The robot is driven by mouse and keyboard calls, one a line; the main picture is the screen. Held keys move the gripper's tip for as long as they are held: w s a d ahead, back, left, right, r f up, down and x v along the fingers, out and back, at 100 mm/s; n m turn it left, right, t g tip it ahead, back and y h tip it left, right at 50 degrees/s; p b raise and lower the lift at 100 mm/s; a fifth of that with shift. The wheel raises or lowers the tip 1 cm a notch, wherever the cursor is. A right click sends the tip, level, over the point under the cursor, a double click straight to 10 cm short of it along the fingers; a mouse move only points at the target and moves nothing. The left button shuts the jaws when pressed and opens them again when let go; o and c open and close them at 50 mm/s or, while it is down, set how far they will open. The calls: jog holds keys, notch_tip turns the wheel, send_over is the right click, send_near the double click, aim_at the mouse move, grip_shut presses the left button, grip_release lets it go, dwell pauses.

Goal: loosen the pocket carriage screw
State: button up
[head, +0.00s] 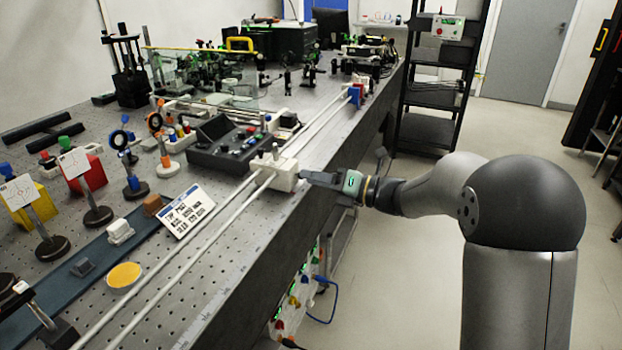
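A white carriage (283,176) sits on the two pale parallel rails that run along the right side of the perforated bench. It looks like the pocket carriage. A small upright post (275,152) stands on its top; I cannot tell whether this is the screw. My gripper (304,176) points left from the bench's right edge, with its dark tip close beside the carriage's right face. I cannot tell whether it touches the carriage. The fingers are too small and side-on to show whether they are open or shut.
A dark control box (225,145) with knobs stands just left of the carriage. A printed card (186,210) lies near the rails. A blue and red block (355,94) sits farther along the rails. Optic mounts crowd the bench's left side.

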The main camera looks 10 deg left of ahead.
jog(key=shift+w+a, duration=0.15)
jog(key=shift+a, duration=0.5)
grip_shut()
